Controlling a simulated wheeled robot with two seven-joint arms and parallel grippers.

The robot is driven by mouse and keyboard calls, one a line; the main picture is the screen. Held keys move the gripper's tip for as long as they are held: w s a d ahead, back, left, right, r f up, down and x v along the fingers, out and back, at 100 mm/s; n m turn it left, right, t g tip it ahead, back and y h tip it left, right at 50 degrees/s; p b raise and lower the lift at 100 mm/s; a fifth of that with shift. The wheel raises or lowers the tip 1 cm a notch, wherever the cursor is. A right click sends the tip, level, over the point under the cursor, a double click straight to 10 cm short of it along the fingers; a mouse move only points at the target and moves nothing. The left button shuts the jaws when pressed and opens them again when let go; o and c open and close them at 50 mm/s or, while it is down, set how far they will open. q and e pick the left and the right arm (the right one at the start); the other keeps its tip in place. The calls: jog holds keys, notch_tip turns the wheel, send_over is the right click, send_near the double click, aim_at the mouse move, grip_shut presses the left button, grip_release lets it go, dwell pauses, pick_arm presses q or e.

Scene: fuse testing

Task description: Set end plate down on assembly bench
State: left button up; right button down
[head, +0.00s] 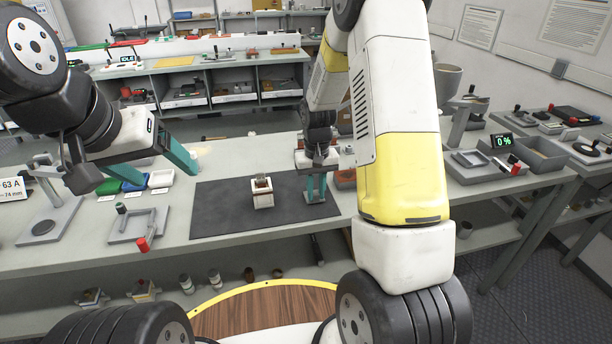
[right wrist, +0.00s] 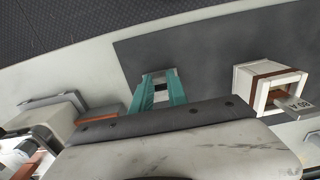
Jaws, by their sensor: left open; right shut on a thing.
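My right gripper (head: 316,192) is low over the right part of the dark mat (head: 215,210) on the assembly bench (head: 170,235). Its teal fingers also show in the right wrist view (right wrist: 159,92). They are shut on a small greyish piece, the end plate (right wrist: 160,88), mostly hidden between them; I cannot tell whether it touches the mat. A white square fuse body (head: 263,197) with brown inside stands on the mat, left of this gripper; it also shows in the right wrist view (right wrist: 268,90), with an "80 A" tag. My left gripper (head: 155,166) is open and empty above the bench's left part.
Green, blue and white trays (head: 161,179) lie below the left gripper. A grey fixture with a red-knobbed lever (head: 140,228) stands left of the mat. A reddish-brown block (head: 345,179) is just right of the right gripper. The mat's left half is clear.

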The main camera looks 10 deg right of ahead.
jog(key=c, duration=1.2)
grip_release()
jog(key=shift+r, duration=0.15)
notch_tip(320, 180, up, 8)
jog(key=shift+s, duration=0.1)
jog(key=s+a+r+t+y, duration=0.2)
jog(key=s+r+t, duration=0.4)
jog(key=s+r, duration=1.3)
jog(key=s, duration=0.3)
jog(key=shift+a, duration=0.15)
